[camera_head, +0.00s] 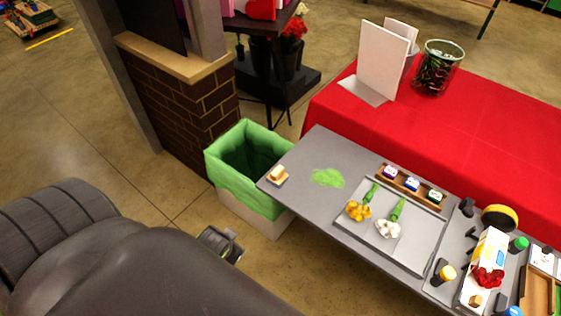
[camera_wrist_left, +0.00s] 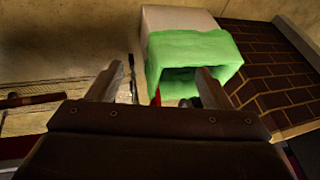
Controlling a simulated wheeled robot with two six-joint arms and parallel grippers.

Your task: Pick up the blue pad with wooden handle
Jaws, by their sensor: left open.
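My left gripper (camera_head: 229,243) is low, beside the bin and below the table's left end, well apart from the block. In the left wrist view my left gripper (camera_wrist_left: 160,88) is open, with nothing clearly held between its fingers. The block does not show in that view. My right gripper is not in view.
A green-lined bin (camera_head: 225,174) stands by the table's left end, against a brick pillar (camera_head: 185,115); it also shows in the left wrist view (camera_wrist_left: 165,50). Flowers on a tray (camera_head: 425,245), a green patch (camera_head: 328,178) and small bottles are on the table. A red-covered table (camera_head: 480,125) stands behind.

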